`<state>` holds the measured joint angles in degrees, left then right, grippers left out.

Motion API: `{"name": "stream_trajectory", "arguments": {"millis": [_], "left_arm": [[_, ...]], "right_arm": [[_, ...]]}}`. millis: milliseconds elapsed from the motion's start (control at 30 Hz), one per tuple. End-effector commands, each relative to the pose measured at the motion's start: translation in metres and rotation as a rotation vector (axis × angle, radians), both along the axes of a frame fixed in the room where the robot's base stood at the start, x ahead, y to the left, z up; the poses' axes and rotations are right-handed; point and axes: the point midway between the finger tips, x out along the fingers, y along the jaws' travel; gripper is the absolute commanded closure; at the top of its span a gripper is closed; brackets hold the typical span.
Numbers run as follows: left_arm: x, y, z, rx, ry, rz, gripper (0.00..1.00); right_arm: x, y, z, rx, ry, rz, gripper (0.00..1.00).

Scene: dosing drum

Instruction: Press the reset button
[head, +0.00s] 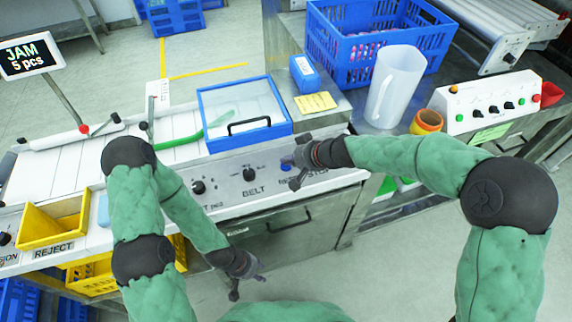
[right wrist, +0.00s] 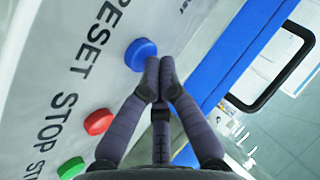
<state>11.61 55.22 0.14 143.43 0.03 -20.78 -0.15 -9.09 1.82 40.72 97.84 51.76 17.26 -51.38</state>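The reset button is a round blue button (right wrist: 141,55) beside the word RESET on the grey panel in the right wrist view. In the head view it shows as a small blue spot (head: 286,166), partly covered by my right gripper. My right gripper (head: 291,173) is at the panel. In the right wrist view its fingertips (right wrist: 160,64) are together and empty, just right of the blue button; I cannot tell whether they touch it. My left gripper (head: 248,287) hangs low in front of the cabinet, empty, with its fingers apart.
A red button (right wrist: 98,121) and a green button (right wrist: 71,167) sit on the same panel. A blue-framed clear cover (head: 243,112) with a black handle is above it. A yellow bin (head: 52,222) is at left. A jug (head: 395,87) and control box (head: 485,103) are at right. A sign (head: 30,56) reads JAM.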

Motion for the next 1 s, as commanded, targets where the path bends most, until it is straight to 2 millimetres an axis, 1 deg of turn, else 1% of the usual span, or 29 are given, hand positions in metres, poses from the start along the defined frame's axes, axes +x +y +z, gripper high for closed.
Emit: {"name": "stream_trajectory", "arguments": {"millis": [600, 1000], "left_arm": [[0.0001, 0.0, -0.0068, 0.0, 0.0, 0.0, 0.6], [0.0, 0.0, -0.0045, 0.0, 0.0, 0.0, 0.6]], "right_arm": [[-0.0001, 0.0001, -0.0057, 0.0, 0.0, 0.0, 1.0], [-0.0004, 0.0001, -0.0031, 0.0, 0.001, 0.001, 1.0]]}}
